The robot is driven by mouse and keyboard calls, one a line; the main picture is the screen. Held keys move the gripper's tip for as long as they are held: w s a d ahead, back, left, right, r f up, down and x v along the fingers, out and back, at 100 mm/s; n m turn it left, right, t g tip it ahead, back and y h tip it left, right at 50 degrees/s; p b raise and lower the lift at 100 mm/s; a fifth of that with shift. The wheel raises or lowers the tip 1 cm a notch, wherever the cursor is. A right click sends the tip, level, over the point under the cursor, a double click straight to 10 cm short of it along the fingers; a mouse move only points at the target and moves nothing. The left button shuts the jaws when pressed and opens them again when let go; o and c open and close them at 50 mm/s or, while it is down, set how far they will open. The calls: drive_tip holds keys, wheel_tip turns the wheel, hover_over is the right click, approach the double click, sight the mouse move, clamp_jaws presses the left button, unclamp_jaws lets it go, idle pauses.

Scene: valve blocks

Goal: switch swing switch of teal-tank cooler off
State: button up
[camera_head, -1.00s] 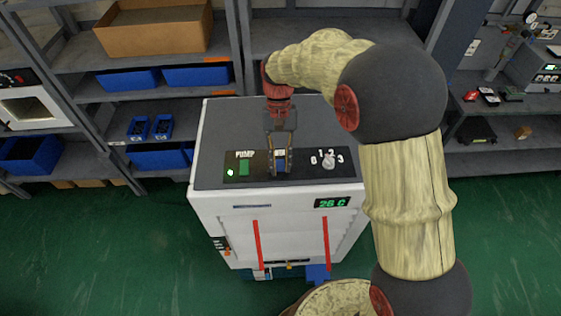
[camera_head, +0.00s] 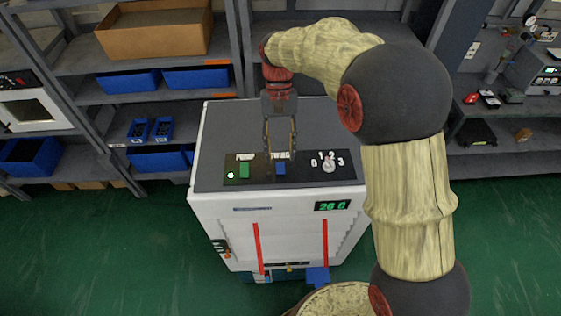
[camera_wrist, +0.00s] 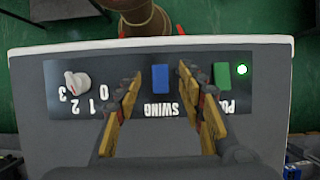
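The cooler (camera_head: 230,120) is a white cabinet with a grey top. A black control strip (camera_head: 312,180) runs along its front top edge. The blue swing switch (camera_head: 280,169) sits mid-strip by the SWING label; it shows in the wrist view (camera_wrist: 160,78). Its on or off position cannot be told. My gripper (camera_head: 280,150) is open and empty above the strip. In the wrist view, its fingers (camera_wrist: 158,76) are apart on either side of the switch. No lit swing lamp shows; a finger may hide it. A small blue part (camera_head: 318,276) shows low under the cooler.
The green pump switch (camera_head: 244,170) has a lit green lamp (camera_head: 231,175) beside it. A white rotary knob (camera_head: 329,165) is right of the swing switch. A green-digit display (camera_head: 332,205) is on the front. Shelves with blue bins (camera_head: 128,80) stand behind; green floor is clear in front.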

drive_tip(key=v, duration=0.7)
idle(0.3)
drive_tip(key=shift+n+t, duration=0.5)
drive_tip(key=shift+t, duration=0.2)
drive_tip(key=f, duration=0.3)
drive_tip(key=d+f, duration=0.1)
drive_tip(key=f, duration=0.1)
drive_tip(key=shift+s, duration=0.15)
drive_tip(key=s+d+f+t+b, duration=0.1)
drive_tip(key=s+d+f+b, duration=0.1)
drive_tip(key=s+b, duration=0.2)
drive_tip(key=s+d+f+t+b, duration=0.2)
drive_tip(key=s+d+f+b, duration=0.1)
drive_tip(key=s+b, duration=0.1)
drive_tip(key=s+d+f+t+b, duration=0.1)
drive_tip(key=s+d+f+b, duration=0.1)
drive_tip(key=s+d+b, duration=0.1)
drive_tip(key=shift+s+f+n+t+b, duration=0.2)
drive_tip(key=shift+s+n+t+b, duration=0.15)
drive_tip(key=shift+s+b, duration=0.6)
drive_tip(key=s+d+f+m+t+b, duration=0.1)
drive_tip(key=s+d+f+t+b, duration=0.3)
drive_tip(key=s+f+b, duration=0.6)
drive_tip(key=s+d+b, duration=0.1)
drive_tip(key=b, duration=0.3)
drive_tip(key=shift+b, duration=0.3)
